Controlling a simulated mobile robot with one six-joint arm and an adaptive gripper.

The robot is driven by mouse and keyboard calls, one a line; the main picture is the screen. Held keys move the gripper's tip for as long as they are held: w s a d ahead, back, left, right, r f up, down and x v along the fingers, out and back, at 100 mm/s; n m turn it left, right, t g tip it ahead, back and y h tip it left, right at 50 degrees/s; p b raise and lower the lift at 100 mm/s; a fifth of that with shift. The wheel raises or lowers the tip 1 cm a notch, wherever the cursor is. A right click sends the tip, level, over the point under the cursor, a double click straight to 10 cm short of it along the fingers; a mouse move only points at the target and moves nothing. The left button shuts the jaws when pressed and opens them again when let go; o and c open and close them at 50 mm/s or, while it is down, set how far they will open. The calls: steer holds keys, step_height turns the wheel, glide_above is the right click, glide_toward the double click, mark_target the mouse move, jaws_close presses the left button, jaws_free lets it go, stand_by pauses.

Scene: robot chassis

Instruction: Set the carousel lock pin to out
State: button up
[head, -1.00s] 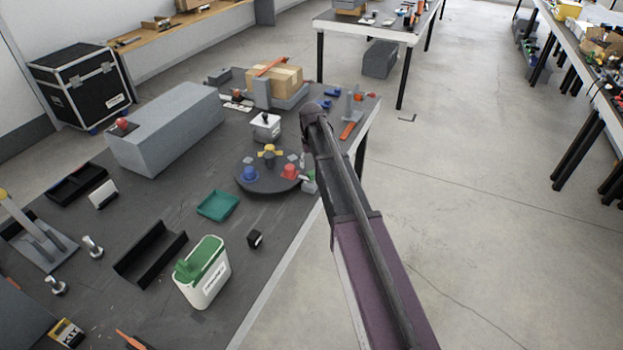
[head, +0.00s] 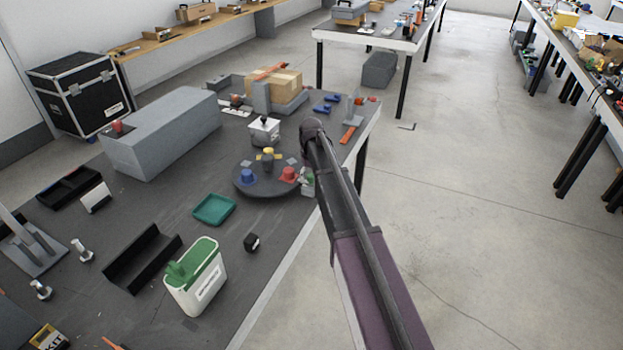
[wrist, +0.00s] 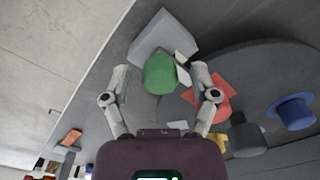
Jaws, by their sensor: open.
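The carousel is a dark round disc (head: 262,188) on the workbench, with blue (head: 249,175), yellow (head: 267,155) and red (head: 288,174) pieces on it. At its right edge is a small grey block with a green knob (head: 307,178), which looks like the lock pin. In the wrist view the green knob (wrist: 160,74) stands beside a grey block (wrist: 165,38) at the disc's rim. My gripper (wrist: 160,84) is open, with a finger on each side of the green knob. The right finger is close to the red piece (wrist: 208,97). I cannot tell whether the fingers touch anything.
A white box with a small lever (head: 265,131) stands behind the carousel. A teal tray (head: 214,209), a small black block (head: 252,242) and a white bin with a green top (head: 197,278) are nearer. The bench edge runs close on the right, with open floor beyond.

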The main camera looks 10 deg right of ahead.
jaws_close()
steer(key=shift+s+d, duration=0.55)
steer(key=shift+d, duration=0.15)
steer(key=shift+s+d, duration=0.5)
steer(key=shift+d, duration=0.2)
jaws_free()
steer(key=shift+d, duration=0.1)
steer(key=shift+w+a, duration=0.15)
steer(key=shift+a, duration=0.1)
